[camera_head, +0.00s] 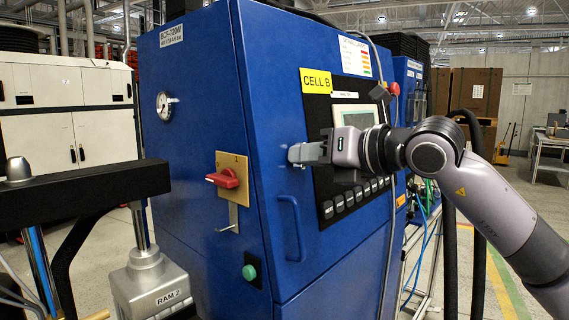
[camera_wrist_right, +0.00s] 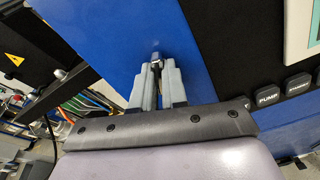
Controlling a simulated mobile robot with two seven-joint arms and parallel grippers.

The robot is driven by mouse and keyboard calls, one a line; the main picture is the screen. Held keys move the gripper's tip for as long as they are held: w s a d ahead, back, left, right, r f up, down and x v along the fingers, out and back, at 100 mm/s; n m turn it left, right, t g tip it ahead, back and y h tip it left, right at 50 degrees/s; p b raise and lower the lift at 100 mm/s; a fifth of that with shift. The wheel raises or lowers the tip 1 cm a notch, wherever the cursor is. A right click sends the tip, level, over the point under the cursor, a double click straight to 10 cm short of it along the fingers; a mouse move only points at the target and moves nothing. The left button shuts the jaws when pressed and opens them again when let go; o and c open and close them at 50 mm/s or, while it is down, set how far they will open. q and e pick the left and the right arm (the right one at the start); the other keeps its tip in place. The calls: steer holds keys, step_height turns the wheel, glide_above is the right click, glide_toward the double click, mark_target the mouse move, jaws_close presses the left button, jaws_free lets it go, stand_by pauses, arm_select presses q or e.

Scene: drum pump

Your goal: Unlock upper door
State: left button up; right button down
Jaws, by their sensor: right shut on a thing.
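The blue upper door (camera_head: 272,95) of the cabinet stands closed, with a blue pull handle (camera_head: 292,228) low on its left side. My right gripper (camera_head: 300,154) is at the door's left part, above the handle and left of the black control panel. In the right wrist view its two fingers (camera_wrist_right: 156,72) are close together on a small metal lock piece (camera_wrist_right: 156,58) against the blue surface. The fingers cover most of this piece, so its turn angle cannot be told. My left gripper is not in view.
A red rotary switch (camera_head: 224,178) and a green button (camera_head: 249,272) sit on the cabinet's left side face. The control panel has a row of buttons (camera_head: 357,194) below my right wrist. A black beam and a grey ram unit (camera_head: 155,285) stand at left.

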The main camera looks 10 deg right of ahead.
stand_by(0.3)
steer(key=shift+m+b, duration=0.8)
steer(key=shift+m, duration=1.2)
steer(key=shift+m+b, duration=0.6)
steer(key=shift+m, duration=1.4)
